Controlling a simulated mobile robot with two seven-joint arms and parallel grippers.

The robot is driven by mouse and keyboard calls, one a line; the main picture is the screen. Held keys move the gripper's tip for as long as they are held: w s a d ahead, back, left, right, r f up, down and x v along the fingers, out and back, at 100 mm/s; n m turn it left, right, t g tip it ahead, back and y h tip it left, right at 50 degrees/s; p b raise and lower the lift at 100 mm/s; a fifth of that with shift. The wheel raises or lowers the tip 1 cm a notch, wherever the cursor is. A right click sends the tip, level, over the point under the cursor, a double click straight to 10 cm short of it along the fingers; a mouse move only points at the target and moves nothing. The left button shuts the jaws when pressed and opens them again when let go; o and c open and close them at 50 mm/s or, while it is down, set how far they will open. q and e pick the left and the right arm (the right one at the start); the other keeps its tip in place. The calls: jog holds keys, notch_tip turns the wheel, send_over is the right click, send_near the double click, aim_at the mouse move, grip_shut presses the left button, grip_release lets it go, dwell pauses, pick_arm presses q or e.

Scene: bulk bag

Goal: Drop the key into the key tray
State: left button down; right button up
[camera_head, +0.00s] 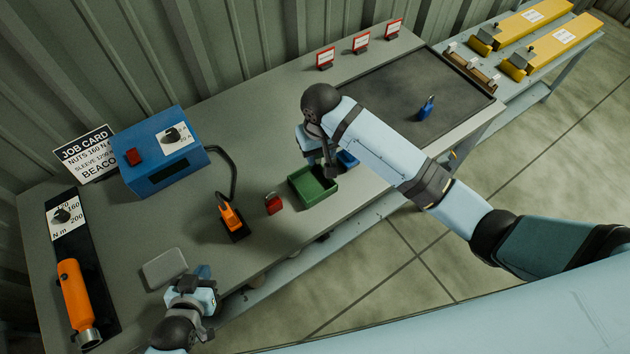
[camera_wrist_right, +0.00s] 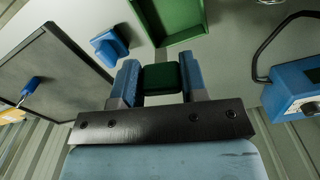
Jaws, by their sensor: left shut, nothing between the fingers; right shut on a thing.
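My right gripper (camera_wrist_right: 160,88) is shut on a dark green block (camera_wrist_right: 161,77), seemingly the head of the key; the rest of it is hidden. In the head view my right gripper (camera_head: 327,168) hangs just above the far edge of the green tray (camera_head: 322,194), and my wrist hides the held thing. The green tray, likely the key tray, looks empty in the head view. Part of it shows ahead of the fingers in the wrist view (camera_wrist_right: 183,38). My left gripper (camera_head: 196,290) is shut and empty, low over the bench's near left part.
A blue piece (camera_head: 347,159) stands right of the tray, a red padlock-like piece (camera_head: 274,205) left of it. An orange tool (camera_head: 231,217) and a blue box (camera_head: 160,165) stand farther left. A dark mat (camera_head: 390,95) carries a small blue piece (camera_head: 427,108).

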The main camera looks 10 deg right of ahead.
jog(key=shift+f, duration=2.8)
jog(key=o, duration=1)
notch_tip(320, 180, up, 14)
jog(key=shift+d+f+b, duration=0.1)
jog(key=shift+b, duration=0.45)
